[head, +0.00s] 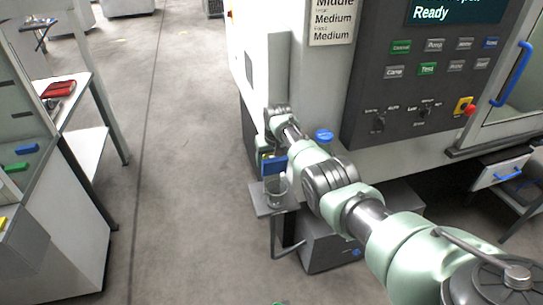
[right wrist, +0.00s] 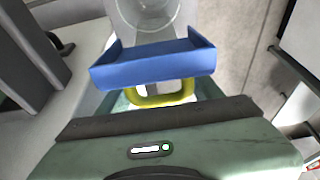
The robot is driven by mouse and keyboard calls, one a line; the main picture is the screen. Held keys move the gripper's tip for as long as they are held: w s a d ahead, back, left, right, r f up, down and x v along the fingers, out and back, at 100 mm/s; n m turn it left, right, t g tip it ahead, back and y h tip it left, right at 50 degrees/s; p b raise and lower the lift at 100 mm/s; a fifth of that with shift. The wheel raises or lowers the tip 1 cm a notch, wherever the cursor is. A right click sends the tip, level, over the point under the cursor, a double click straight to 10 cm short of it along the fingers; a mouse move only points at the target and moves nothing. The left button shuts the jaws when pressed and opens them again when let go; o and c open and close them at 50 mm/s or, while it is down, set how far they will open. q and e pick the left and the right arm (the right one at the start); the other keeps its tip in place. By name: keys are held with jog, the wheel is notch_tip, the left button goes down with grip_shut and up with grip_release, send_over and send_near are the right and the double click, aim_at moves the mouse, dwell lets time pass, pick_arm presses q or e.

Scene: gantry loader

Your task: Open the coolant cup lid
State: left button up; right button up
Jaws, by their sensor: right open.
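A blue round cap (head: 323,135), which looks like the coolant cup lid, sits on the machine's lower ledge beside my right forearm. It looks shut, but its hinge and underside are hidden. My right arm reaches in from the lower right, past this cap. My right gripper (head: 265,153) is open at the machine's left corner, left of the cap and apart from it. A blue piece with raised ends (right wrist: 155,65) shows close in front of it in the right wrist view, with a yellow ring (right wrist: 165,97) below it. My left gripper is not in view.
A clear glass (head: 276,190) stands on a small grey shelf (head: 262,205) below my right gripper. The control panel (head: 420,90) with a red button (head: 465,106) is above my arm. Open floor lies to the left, before a workbench (head: 60,215).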

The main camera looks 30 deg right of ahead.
jog(key=v, duration=0.5)
jog(key=shift+s+r+p, duration=0.1)
jog(key=shift+r+p, duration=0.25)
jog(key=shift+p, duration=0.05)
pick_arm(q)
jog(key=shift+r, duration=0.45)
pick_arm(e)
jog(key=shift+s+r, duration=0.25)
jog(key=shift+r, duration=0.45)
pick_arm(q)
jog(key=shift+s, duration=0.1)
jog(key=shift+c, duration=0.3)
